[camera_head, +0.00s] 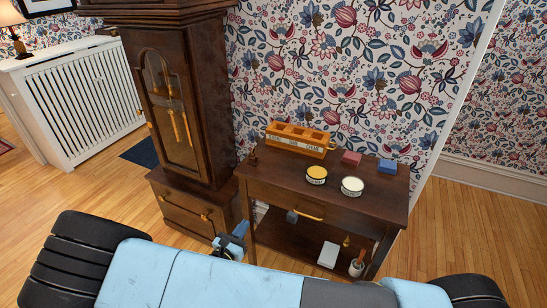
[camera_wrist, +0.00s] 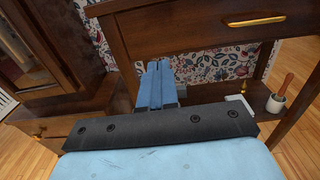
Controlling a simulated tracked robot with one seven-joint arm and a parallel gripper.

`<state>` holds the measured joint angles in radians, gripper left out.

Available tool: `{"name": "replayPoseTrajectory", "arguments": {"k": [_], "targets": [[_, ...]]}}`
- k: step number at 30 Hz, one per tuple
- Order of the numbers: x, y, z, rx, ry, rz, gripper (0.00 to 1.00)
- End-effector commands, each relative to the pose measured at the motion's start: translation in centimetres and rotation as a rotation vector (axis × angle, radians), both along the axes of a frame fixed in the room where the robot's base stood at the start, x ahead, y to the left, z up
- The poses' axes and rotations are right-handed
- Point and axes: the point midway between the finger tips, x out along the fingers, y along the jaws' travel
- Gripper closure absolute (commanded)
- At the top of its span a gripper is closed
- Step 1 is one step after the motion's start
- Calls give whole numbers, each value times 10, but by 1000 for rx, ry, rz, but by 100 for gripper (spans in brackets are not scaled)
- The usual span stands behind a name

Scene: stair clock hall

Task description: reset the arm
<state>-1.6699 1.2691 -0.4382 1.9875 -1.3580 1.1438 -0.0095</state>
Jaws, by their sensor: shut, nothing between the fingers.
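My gripper (camera_wrist: 160,66) shows in the wrist view as two pale blue fingers lying side by side, shut and empty. It is low in front of the dark wooden side table (camera_wrist: 200,37), below the level of its drawer. In the head view the blue end of my arm (camera_head: 240,231) shows near the table's left front leg, between the table and the tall clock. Part of the arm is hidden behind my light blue body at the bottom of that view.
The table (camera_head: 375,185) bears an orange compartment box (camera_head: 298,140), a yellow-topped tin (camera_head: 316,174), a white-topped tin (camera_head: 352,186), a red block (camera_head: 352,158) and a blue block (camera_head: 387,166). Its lower shelf holds a white box (camera_head: 328,254) and a pot (camera_head: 356,267). The tall clock (camera_head: 190,110) stands left.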

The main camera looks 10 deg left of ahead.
Motion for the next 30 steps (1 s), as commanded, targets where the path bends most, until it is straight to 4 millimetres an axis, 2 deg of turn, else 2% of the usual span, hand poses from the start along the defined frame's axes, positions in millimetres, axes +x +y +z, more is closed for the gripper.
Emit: {"name": "replayPoseTrajectory", "arguments": {"k": [4, 8, 19, 30], "targets": [[4, -3, 4, 15, 4, -22, 100], [15, -17, 22, 75, 23, -102, 100], [53, -86, 98, 360, 95, -473, 100], [72, -162, 171, 662, 134, -814, 100]]}}
